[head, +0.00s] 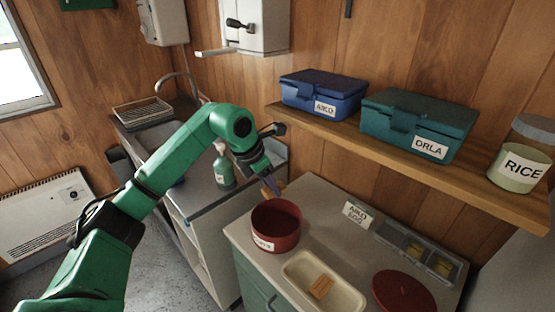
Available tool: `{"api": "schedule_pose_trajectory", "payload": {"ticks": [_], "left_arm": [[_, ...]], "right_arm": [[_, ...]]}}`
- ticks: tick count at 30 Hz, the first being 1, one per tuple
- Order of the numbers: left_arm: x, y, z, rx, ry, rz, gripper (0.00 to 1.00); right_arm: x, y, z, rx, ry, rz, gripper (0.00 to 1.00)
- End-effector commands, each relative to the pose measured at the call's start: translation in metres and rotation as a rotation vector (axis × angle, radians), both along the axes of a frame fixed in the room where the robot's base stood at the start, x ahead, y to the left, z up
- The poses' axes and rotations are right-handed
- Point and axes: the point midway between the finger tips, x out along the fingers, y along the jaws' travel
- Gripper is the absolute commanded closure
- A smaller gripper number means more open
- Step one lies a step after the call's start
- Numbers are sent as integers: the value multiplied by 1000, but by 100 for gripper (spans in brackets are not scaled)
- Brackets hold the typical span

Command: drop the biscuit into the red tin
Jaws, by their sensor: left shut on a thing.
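The red tin (262,229) stands open on the counter, with a partly hidden white label on its front. My left gripper (272,183) is shut on a small brown biscuit (267,193), held above the far rim of the tin. The biscuit is partly hidden by the fingers. A round red lid (404,293) lies apart on the counter at the lower right. My right gripper is not in view.
A cream tray (292,275) holding a tan piece stands in front right of the tin. Behind are an "AIKO EGG" card (357,214) and a grey compartment tray (397,238). A shelf (420,165) above holds blue and teal boxes and a rice jar.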

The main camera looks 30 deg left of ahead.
Motion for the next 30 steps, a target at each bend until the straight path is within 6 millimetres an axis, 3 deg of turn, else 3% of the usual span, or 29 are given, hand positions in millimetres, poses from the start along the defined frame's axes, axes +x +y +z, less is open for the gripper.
{"api": "schedule_pose_trajectory", "payload": {"ticks": [2, 5, 17, 26, 27, 29, 30], "left_arm": [[4, 5, 14, -1, 0, 107, 100], [5, 8, 13, -2, 5, 164, 100], [5, 8, -43, -2, 7, 164, 100], [5, 8, -45, -2, 6, 162, 100], [5, 8, -45, -2, 6, 162, 49], [5, 8, -45, -2, 6, 162, 26], [5, 8, -45, -2, 6, 162, 22]], "right_arm": [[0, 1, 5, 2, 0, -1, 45], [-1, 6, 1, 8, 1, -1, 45], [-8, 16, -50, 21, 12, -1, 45], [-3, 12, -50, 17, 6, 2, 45], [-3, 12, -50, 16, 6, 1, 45], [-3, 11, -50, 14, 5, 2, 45], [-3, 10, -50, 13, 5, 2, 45]]}}
